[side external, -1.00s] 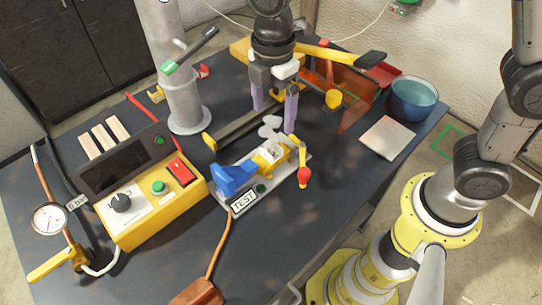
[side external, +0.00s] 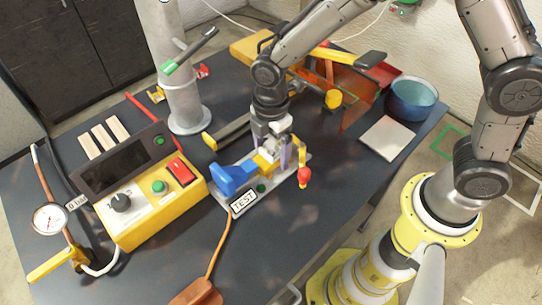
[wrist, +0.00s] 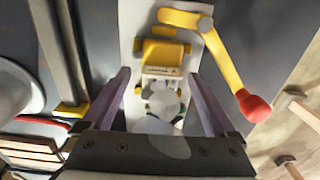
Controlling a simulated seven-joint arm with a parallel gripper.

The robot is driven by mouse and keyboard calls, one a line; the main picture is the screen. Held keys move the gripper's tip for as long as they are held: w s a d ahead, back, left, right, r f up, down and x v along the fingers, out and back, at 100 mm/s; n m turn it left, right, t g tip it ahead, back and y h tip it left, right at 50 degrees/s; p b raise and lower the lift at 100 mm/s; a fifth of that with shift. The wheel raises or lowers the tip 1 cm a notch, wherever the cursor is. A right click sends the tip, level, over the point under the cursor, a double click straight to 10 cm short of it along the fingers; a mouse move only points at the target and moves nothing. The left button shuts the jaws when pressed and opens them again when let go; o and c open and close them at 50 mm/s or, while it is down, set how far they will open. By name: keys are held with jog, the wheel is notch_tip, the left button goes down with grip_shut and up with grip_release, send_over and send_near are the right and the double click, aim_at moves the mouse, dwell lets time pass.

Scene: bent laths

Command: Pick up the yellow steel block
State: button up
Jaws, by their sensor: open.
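A yellow block (side external: 262,163) sits on the grey TEST fixture (side external: 222,199), beside a blue part (side external: 232,179). In the wrist view the yellow block (wrist: 163,52) shows ahead of the fingers, with a small pale label on its near face. My gripper (side external: 279,155) is low over the fixture, at the block's right end. Its two purple fingers are apart; in the wrist view my gripper (wrist: 155,79) has the block beyond its tips, roughly in line with the gap. Whether the fingers touch anything is unclear. A pale grey rounded piece (wrist: 163,104) lies between the fingers.
A yellow lever with a red knob (side external: 304,176) stands close to my gripper's right. A yellow control box (side external: 160,203) is at left and a grey post (side external: 184,100) behind. A blue bowl (side external: 413,98) and pale pad (side external: 388,137) lie at right.

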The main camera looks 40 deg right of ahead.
jog(key=shift+f, duration=0.45)
jog(key=shift+r, duration=0.1)
grip_shut()
